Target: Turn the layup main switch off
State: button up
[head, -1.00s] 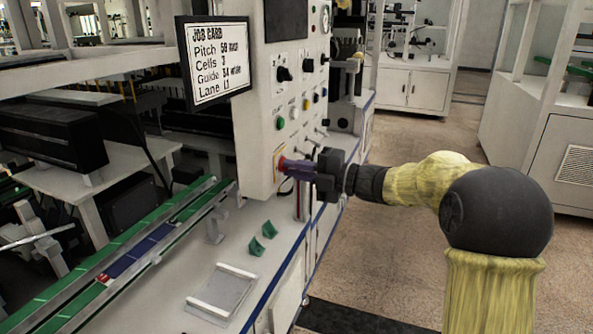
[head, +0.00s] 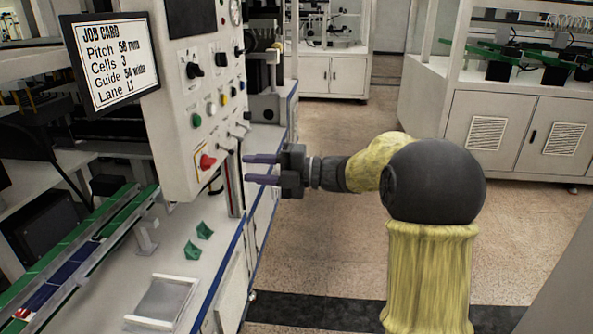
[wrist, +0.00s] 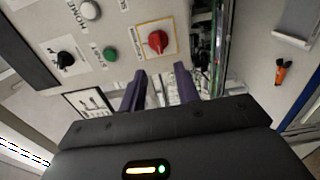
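The main switch is a red rotary knob (head: 207,161) on a yellow-bordered plate, low on the white control panel (head: 180,95). It is in plain view, and in the wrist view the red knob (wrist: 157,41) sits just beyond the fingertips. I cannot read its position marks. My gripper (head: 247,169) is right of the panel, its two purple fingers apart with nothing between them. It is clear of the knob. The fingers also show in the wrist view (wrist: 160,70), pointing toward the panel on either side of an empty gap.
The job card screen (head: 112,62) is at the panel's left. Green, black and other knobs, such as the green button (head: 197,120), sit above the switch. Green blocks (head: 198,237) and a grey tray (head: 163,300) lie on the bench. Floor at right is open.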

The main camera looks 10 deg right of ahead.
jog(key=v, duration=0.9)
jog(key=w+f+m+t+h, duration=0.2)
jog(key=w+m+t+h, duration=0.4)
jog(key=m, duration=0.4)
jog(key=s+d+f+m+t+h, duration=0.1)
jog(key=s+d+f+m+h, duration=0.2)
jog(key=f+m+h, duration=0.65)
jog(key=s+a+f+m+g+h, duration=0.1)
jog(key=s+f+m+g, duration=0.45)
jog(key=s, duration=0.55)
jog(key=s+a+f+m+g+h, duration=0.1)
jog(key=s+f+m+g, duration=0.5)
jog(key=s, duration=0.5)
notch_tip(320, 180, up, 25)
jog(key=s+m+p, duration=0.1)
jog(key=p, duration=2.5)
jog(key=shift+s+t+p, duration=0.2)
jog(key=shift+t+p, duration=0.1)
jog(key=shift+t, duration=0.15)
